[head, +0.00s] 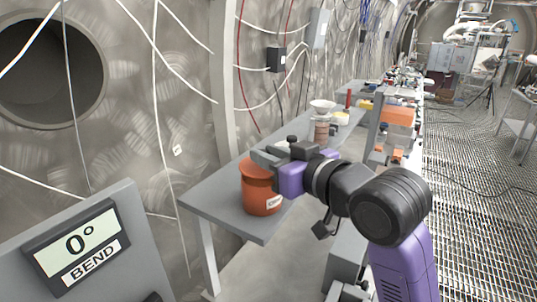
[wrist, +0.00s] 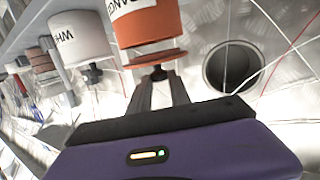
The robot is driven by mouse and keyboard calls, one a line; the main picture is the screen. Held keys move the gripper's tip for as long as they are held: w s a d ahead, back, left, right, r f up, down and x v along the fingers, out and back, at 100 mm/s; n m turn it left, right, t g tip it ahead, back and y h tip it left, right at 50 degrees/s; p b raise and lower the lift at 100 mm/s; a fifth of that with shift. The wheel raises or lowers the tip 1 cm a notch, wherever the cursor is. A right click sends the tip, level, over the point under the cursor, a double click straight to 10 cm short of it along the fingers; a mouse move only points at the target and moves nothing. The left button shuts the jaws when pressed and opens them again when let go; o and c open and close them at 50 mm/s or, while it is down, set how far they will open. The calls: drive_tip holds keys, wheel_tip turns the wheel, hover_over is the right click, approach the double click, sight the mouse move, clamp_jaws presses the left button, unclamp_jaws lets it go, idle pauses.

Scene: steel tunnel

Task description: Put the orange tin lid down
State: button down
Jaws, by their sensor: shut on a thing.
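The orange tin (head: 262,195) stands upright near the front corner of the grey bench, and its lettered side shows in the wrist view (wrist: 148,24). The orange tin lid (wrist: 155,58) is a flat disc with a black knob (wrist: 158,73). My gripper (head: 266,158) is over the tin, and its fingers (wrist: 160,86) are shut on that knob. In the wrist view a thin light gap shows between lid and tin rim.
A white tin (wrist: 80,38) with a black knob stands beside the orange one. A brown stack with a white funnel (head: 322,105) is farther back on the bench (head: 222,208). A "0° BEND" display (head: 80,243) is at the lower left. The grated floor (head: 465,210) is open at right.

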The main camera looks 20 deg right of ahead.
drive_tip(key=shift+f+b, duration=0.3)
drive_tip(key=shift+f, duration=0.15)
drive_tip(key=shift+f, duration=0.2)
drive_tip(key=c, duration=1.2)
unclamp_jaws()
drive_tip(key=shift+r, duration=0.1)
